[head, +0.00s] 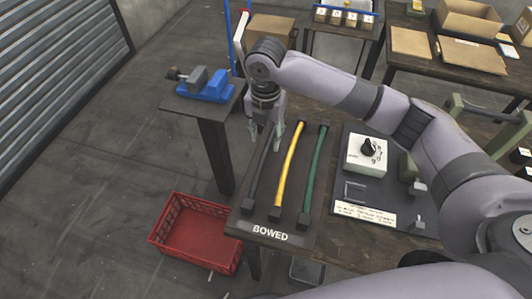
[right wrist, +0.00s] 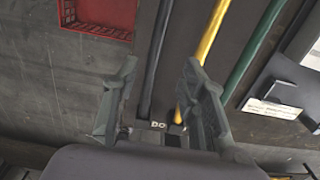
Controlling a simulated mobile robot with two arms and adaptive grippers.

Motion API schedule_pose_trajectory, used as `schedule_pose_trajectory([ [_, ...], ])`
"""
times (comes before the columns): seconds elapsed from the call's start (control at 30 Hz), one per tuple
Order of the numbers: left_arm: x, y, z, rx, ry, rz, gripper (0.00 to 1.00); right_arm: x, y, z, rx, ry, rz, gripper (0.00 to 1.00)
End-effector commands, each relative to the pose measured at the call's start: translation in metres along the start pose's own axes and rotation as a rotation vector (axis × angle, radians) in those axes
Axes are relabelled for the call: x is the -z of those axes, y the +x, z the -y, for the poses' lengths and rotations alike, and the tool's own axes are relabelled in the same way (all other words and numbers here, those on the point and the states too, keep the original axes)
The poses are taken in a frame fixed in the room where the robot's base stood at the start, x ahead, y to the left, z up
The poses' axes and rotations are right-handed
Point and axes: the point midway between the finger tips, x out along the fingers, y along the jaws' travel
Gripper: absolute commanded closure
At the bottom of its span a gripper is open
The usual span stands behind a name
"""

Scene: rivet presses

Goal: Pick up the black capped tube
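The black capped tube (head: 259,176) lies on a dark board marked BOWED, leftmost of three tubes. My right gripper (head: 266,138) is above its far end in the head view and hides part of that end. In the right wrist view, the fingers of the right gripper (right wrist: 160,66) are apart, with the black tube (right wrist: 155,62) showing between them. Nothing is held. The right-hand finger is close to the line of the yellow tube (right wrist: 203,48) in that view. I cannot tell how high the fingers are above the tube. My left gripper is not in view.
The yellow tube (head: 285,172) and green tube (head: 313,170) lie just right of the black one. A white dial box (head: 367,155) stands further right. A red crate (head: 190,255) is on the floor at left. A blue vise (head: 211,92) sits on a stand behind.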

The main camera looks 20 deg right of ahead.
Motion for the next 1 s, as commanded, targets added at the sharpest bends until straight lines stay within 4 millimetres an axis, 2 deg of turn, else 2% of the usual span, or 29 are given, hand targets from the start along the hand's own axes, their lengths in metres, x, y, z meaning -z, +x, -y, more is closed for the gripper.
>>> schedule_pose_trajectory([
  [0.13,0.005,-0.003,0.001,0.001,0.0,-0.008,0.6,0.0,0.026,0.0,0.002,0.001,-0.002,0.61],
  [0.3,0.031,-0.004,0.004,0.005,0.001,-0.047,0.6,0.0,0.039,0.0,0.0,0.0,0.0,0.61],
  [0.4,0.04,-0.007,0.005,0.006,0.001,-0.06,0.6,-0.001,0.046,0.0,0.001,0.001,-0.002,0.61],
  [0.7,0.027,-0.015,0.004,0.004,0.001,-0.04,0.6,-0.004,0.087,0.001,0.001,0.0,0.0,0.61],
  [1.0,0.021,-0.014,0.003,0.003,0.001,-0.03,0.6,-0.004,0.092,0.0,-0.001,-0.001,0.001,0.61],
])
